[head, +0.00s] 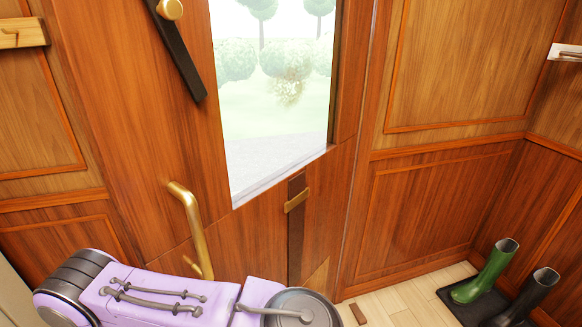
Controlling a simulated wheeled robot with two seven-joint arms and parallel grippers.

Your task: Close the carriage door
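The wooden carriage door (250,245) fills the middle of the head view, with a window (275,90) looking out on trees and a path. A curved brass handle (190,225) is fixed on its left part. A dark strap with a brass bar (298,200) hangs below the window. A thin pale line runs down the door's right side; I cannot tell whether the door is ajar or flush. My purple arm crosses in front of the door's lower part and hides some of it. Neither of my grippers shows.
A dark bar (180,55) with a brass knob (170,9) slants at the upper left. A small brown block (358,314) lies on the pale floor (405,303).

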